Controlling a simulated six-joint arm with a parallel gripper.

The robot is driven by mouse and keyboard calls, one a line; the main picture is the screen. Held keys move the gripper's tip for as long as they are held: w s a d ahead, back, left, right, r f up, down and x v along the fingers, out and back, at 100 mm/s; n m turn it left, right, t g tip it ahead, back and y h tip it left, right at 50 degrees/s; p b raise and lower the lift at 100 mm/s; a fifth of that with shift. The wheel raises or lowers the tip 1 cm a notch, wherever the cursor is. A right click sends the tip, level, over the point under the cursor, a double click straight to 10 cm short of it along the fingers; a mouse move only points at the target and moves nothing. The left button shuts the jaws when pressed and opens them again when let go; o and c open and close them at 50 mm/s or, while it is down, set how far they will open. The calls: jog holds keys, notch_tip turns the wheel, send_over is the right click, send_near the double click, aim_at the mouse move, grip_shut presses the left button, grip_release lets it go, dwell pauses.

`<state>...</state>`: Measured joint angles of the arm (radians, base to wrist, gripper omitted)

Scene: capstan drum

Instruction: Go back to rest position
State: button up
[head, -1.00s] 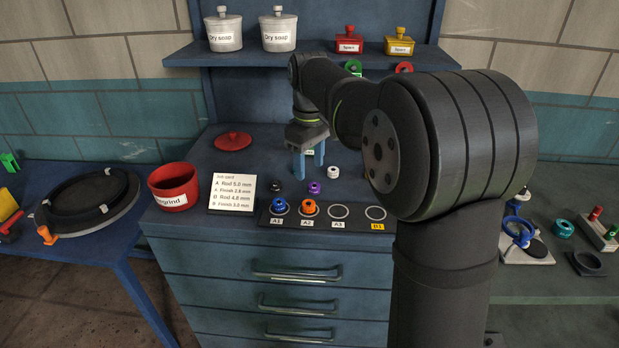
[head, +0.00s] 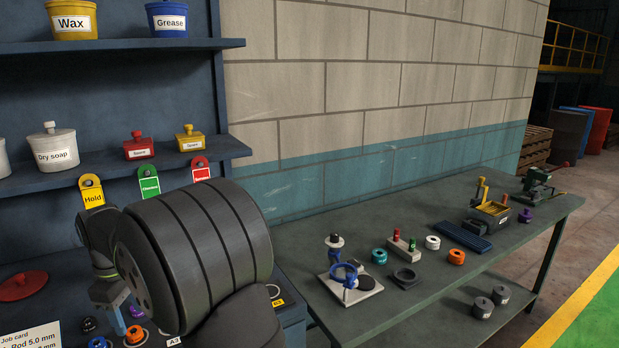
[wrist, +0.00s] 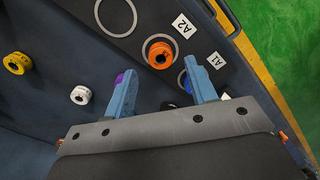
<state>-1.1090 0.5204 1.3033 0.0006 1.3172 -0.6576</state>
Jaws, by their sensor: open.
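My gripper (wrist: 162,88) is open and empty, with its two blue fingers apart above the dark blue bench in the wrist view. In the head view the arm's large dark links hide much of the bench, and only part of the gripper shows at lower left. An orange ring-shaped piece (wrist: 158,52) sits by the A2 label, ahead of the fingertips and apart from them. A white piece (wrist: 80,95) and a yellow piece (wrist: 17,63) lie to the left. A purple piece (wrist: 120,78) is partly hidden by the left finger.
In the head view, shelves hold a dry soap pot (head: 52,148) and wax and grease tubs, with Hold (head: 92,192), green and red tags below. A side table (head: 430,270) at right holds a blue-ringed stand (head: 348,279), several small pieces and a green vise (head: 540,184).

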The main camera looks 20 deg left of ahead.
aim_at(135, 331)
notch_tip(135, 331, down, 4)
jog(key=shift+r, duration=1.85)
jog(key=shift+f, duration=0.1)
